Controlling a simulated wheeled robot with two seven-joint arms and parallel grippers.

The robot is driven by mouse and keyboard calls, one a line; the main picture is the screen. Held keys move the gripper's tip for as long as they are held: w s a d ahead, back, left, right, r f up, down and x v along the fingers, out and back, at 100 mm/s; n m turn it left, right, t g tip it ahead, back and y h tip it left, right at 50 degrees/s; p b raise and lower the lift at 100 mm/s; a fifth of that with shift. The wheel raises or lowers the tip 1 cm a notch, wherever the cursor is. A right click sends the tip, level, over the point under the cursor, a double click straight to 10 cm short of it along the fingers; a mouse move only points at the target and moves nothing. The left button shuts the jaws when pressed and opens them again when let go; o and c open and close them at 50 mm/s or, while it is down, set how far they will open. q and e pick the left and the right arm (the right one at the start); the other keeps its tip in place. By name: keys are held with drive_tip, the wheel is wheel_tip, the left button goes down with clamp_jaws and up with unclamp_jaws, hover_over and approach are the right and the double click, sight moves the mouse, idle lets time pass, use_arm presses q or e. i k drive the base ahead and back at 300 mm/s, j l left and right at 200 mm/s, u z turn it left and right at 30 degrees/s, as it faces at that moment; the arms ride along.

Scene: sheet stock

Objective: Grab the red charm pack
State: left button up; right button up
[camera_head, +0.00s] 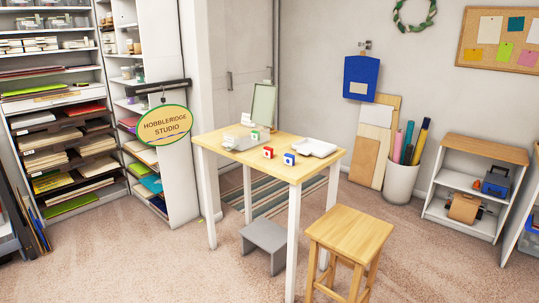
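A small red and white pack (268,152), which looks like the red charm pack, stands on the light wood tabletop (232,149) near its middle. A similar blue and white pack (289,159) stands just to its right and nearer the front edge. A similar green and white pack (254,135) stands behind it to the left. Neither of my grippers shows in the head view. The print on the packs is too small to read.
A white tray-like object (314,147) lies at the table's right. A greyish box (241,142) sits at the back left. Carpet at the front left is clear.

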sight(268, 152)
drive_tip(key=i, duration=2.5)
drive_tip(key=z, duration=0.3)
